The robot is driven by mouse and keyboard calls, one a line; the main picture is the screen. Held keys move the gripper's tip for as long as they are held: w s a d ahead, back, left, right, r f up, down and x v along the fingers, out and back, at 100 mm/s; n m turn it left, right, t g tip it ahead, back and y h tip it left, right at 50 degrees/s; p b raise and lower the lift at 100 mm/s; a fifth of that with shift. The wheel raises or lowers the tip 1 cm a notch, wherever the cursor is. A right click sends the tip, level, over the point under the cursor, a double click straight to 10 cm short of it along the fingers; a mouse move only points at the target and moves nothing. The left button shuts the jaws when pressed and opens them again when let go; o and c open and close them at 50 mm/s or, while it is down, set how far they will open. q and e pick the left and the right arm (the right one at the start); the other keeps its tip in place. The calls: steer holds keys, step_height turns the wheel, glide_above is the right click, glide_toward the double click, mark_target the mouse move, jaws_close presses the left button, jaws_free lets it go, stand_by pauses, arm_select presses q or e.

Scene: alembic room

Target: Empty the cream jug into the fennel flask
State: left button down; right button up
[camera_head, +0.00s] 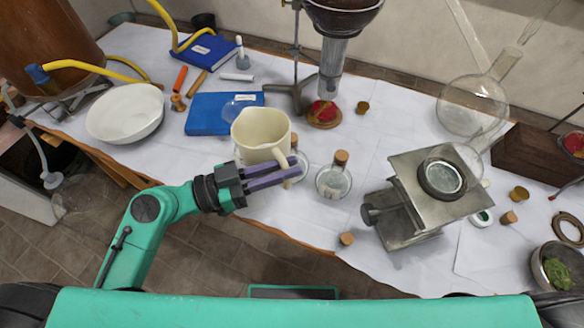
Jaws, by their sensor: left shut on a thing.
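The cream jug (259,130) is upright at the middle of the table, its open mouth facing up and its handle towards the front right. My left gripper (291,172) reaches in from the left and is shut on the jug's handle. Whether the jug's base touches the table is hard to tell. A round clear flask with a cork (333,182) stands just right of the gripper. Another small glass vessel (301,160) is partly hidden behind the fingers. No label tells me which is the fennel flask. My right gripper is not in view.
A metal stand with a round glass dish (442,178) stands to the right. A blue book (206,115), white bowl (126,112) and retort stand base (290,92) lie behind and left. A large glass retort (472,104) is at back right.

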mark_target(283, 156)
arm_select(q)
steer(key=shift+w+r+n, duration=0.2)
steer(key=shift+r+n, duration=0.1)
steer(key=shift+r, duration=0.25)
steer(key=shift+w+r+n, duration=0.35)
steer(key=shift+r+n, duration=0.25)
steer(key=shift+n, duration=0.1)
steer(key=shift+w+r+n+t, duration=0.15)
steer(key=shift+r+n+t, duration=0.05)
steer(key=shift+n+t, duration=0.1)
steer(key=shift+w+a+r+n+h, duration=0.3)
steer(key=shift+w+a+r+n, duration=0.1)
steer(key=shift+r+n, duration=0.2)
steer(key=w+a+r+n+t+b, duration=0.1)
steer(key=w+a+r+n+b, duration=0.2)
steer(key=w+n+b, duration=0.3)
steer(key=shift+w+a+r+t+b, duration=0.2)
steer(key=shift+a+r+t+b, duration=0.15)
steer(key=shift+r+b, duration=0.55)
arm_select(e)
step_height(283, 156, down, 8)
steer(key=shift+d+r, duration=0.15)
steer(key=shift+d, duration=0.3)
